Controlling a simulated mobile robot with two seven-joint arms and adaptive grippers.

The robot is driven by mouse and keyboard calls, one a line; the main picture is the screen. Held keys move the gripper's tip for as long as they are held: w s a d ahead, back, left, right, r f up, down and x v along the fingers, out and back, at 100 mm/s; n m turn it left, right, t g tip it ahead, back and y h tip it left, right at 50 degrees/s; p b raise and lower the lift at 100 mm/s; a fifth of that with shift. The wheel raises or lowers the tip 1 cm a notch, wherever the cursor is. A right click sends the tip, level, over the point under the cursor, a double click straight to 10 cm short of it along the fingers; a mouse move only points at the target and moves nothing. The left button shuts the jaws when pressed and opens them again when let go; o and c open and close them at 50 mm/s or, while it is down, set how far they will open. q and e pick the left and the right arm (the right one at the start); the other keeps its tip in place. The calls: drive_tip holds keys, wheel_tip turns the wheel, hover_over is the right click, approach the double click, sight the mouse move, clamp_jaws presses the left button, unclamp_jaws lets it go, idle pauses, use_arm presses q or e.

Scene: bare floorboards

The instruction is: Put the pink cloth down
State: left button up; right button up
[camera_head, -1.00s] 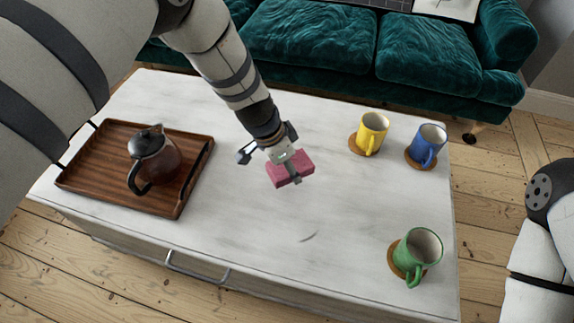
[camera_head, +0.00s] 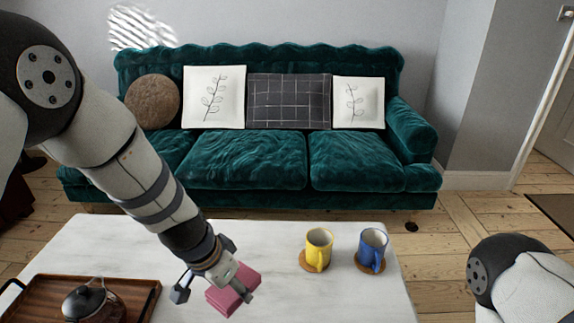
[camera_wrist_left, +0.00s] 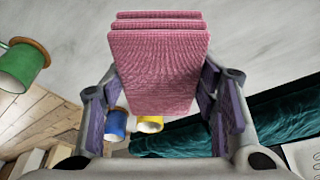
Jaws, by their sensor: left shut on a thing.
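The pink cloth (camera_head: 232,291) is a folded, layered block above the white table. My left gripper (camera_head: 222,288) is shut on it. In the left wrist view the cloth (camera_wrist_left: 160,65) sits between the two fingers of the left gripper (camera_wrist_left: 160,108). The gap between the cloth and the tabletop cannot be judged exactly. My right gripper is out of view; only part of my right arm shows at the lower right.
The white table (camera_head: 285,240) has bare room around the cloth. A yellow mug (camera_head: 318,245) and a blue mug (camera_head: 372,248) stand on coasters to the right. A wooden tray (camera_head: 140,290) with a dark-lidded teapot (camera_head: 88,300) is at left. A green mug (camera_wrist_left: 22,66) shows in the wrist view.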

use_arm(q)
drive_tip(key=s+a+r+n+y+p, duration=0.1)
drive_tip(key=s+a+r+n, duration=0.1)
drive_tip(key=r, duration=0.7)
drive_tip(key=s+a+r+n+y+p, duration=0.1)
drive_tip(key=s+a+r+n, duration=0.2)
drive_tip(key=s+r, duration=0.4)
drive_tip(key=shift+r+n+t+p, duration=0.3)
drive_tip(key=shift+r+n+p, duration=0.05)
drive_tip(key=shift+r+n, duration=0.6)
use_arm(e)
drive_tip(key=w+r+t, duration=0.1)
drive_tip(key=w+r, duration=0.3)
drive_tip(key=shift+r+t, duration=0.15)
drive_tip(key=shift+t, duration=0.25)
